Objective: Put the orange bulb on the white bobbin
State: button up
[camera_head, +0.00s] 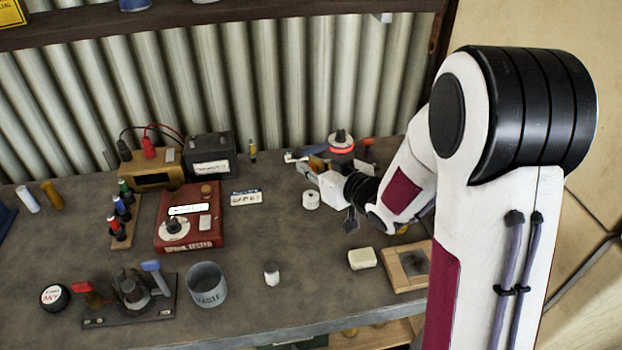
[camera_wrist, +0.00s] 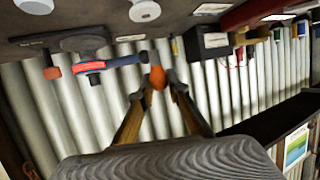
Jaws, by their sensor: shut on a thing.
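The orange bulb (camera_wrist: 158,77) is between the fingertips of my gripper (camera_wrist: 156,86) in the wrist view, and the gripper is shut on it. In the head view my gripper (camera_head: 307,169) is above the back of the bench, and I cannot make out the bulb there. The white bobbin (camera_head: 311,200) stands upright on the bench, just below the gripper in the picture. It also shows at the top edge of the wrist view (camera_wrist: 145,11), with a dark hole in its middle. The bulb and bobbin are apart.
A dark tool with a red ring (camera_head: 342,151) stands behind my gripper. A label plate (camera_head: 245,198) and red tester (camera_head: 190,222) lie left of the bobbin. A small white jar (camera_head: 272,275), a grey can (camera_head: 207,285) and a pale block (camera_head: 361,258) are nearer. Bench around the bobbin's front is clear.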

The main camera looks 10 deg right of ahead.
aim_at(311, 182)
jog(key=shift+f, duration=2.1)
jog(key=shift+f, duration=0.15)
jog(key=o, duration=0.7)
jog(key=shift+r, duration=0.2)
jog(key=shift+v, duration=3.7)
